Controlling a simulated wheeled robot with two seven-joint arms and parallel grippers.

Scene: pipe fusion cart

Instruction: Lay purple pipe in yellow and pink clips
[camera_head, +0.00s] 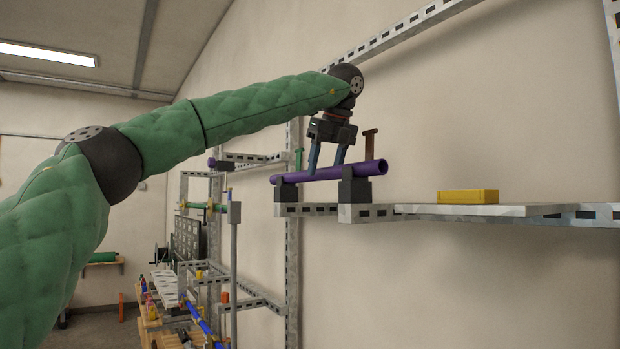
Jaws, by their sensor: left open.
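A purple pipe (362,170) lies level across two dark block supports, a near one (355,192) and a far one (285,193), on a perforated metal bracket by the wall. My left gripper (325,167) points down over the middle of the pipe, with its blue fingers apart and their tips at the pipe. I cannot tell whether they touch it. I cannot make out the yellow and pink clips for certain. My right gripper is not in view.
A yellow block (468,196) lies on a pale shelf (460,210) to the right. A brown T-shaped post (370,145) stands behind the pipe. Metal racks (250,300) with pipes stand lower left. The wall above the shelf is clear.

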